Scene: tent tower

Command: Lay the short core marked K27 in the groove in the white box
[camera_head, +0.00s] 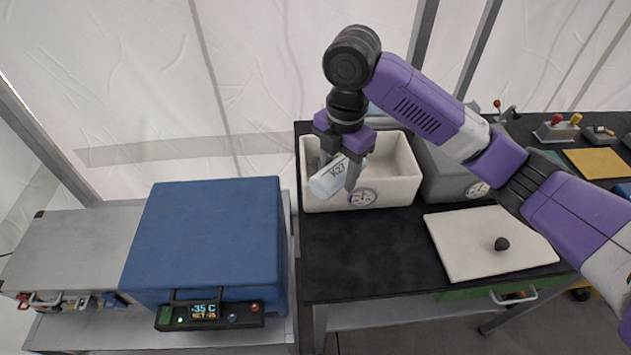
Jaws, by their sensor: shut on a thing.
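The core marked K27 (328,179) is a short pale blue-white cylinder with dark lettering. My gripper (338,172) is shut on it and holds it tilted at the left part of the white box (405,188). The white box is open at the top and has a round dial on its front wall. The core overlaps the box's front wall in this view; I cannot tell its height above the box floor. The groove is not clearly visible; the gripper and front wall hide part of the inside.
A white lid (470,246) with a black knob lies on the dark bench (365,245), right of the box. A grey box (442,170) stands beside the white box, partly behind my arm. A blue freezer (215,235) reading -35 C stands left.

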